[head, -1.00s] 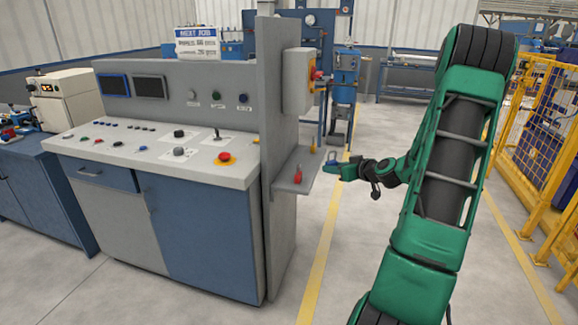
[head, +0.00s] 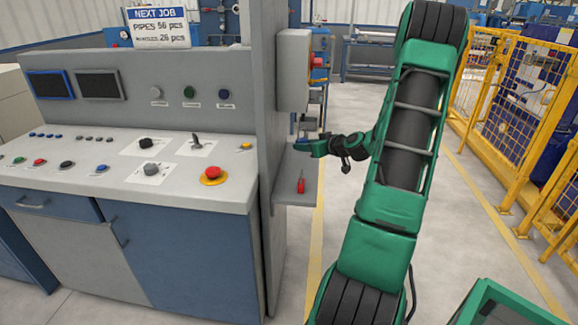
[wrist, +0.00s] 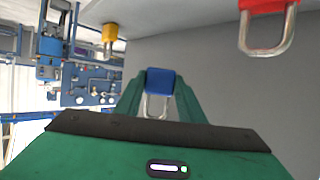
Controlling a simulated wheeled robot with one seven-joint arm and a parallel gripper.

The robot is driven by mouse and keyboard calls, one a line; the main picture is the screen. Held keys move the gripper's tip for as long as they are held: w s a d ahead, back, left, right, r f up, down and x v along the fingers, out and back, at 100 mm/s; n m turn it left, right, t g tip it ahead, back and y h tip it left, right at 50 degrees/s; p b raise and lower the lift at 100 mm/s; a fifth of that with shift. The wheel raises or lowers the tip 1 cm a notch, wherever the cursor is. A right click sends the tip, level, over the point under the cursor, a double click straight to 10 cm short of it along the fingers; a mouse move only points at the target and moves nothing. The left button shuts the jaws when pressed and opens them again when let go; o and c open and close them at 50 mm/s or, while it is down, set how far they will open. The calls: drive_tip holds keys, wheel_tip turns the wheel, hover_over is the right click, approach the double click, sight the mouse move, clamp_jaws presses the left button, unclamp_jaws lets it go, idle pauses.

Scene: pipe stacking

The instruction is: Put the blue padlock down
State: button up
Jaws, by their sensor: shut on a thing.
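The blue padlock (wrist: 161,82) is between the fingers of my gripper (wrist: 160,95) in the wrist view, with its metal shackle showing. My gripper is shut on it. In the head view my gripper (head: 303,147) is over the far part of the small grey side shelf (head: 284,191). Whether the blue padlock touches the shelf I cannot tell. I cannot make out the padlock clearly in the head view.
A red padlock (head: 300,185) stands on the shelf nearer me; it also shows in the wrist view (wrist: 267,8). A yellow padlock (wrist: 110,36) shows in the wrist view. The grey console panel (head: 263,110) rises left of the shelf. A yellow fence (head: 500,95) stands right.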

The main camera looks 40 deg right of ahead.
drive_tip(key=f, duration=0.5)
drive_tip(key=shift+w+a+f, duration=0.2)
drive_tip(key=shift+w+a, duration=0.05)
drive_tip(key=shift+w, duration=0.1)
drive_tip(key=shift+f, duration=2.15)
drive_tip(key=shift+s, duration=0.1)
drive_tip(key=shift+f, duration=0.15)
drive_tip(key=o, duration=1.1)
drive_tip(key=shift+s+r, duration=0.2)
drive_tip(key=shift+r, duration=0.05)
drive_tip(key=v, duration=1.1)
drive_tip(key=shift+s+r, duration=0.15)
drive_tip(key=shift+s, duration=0.1)
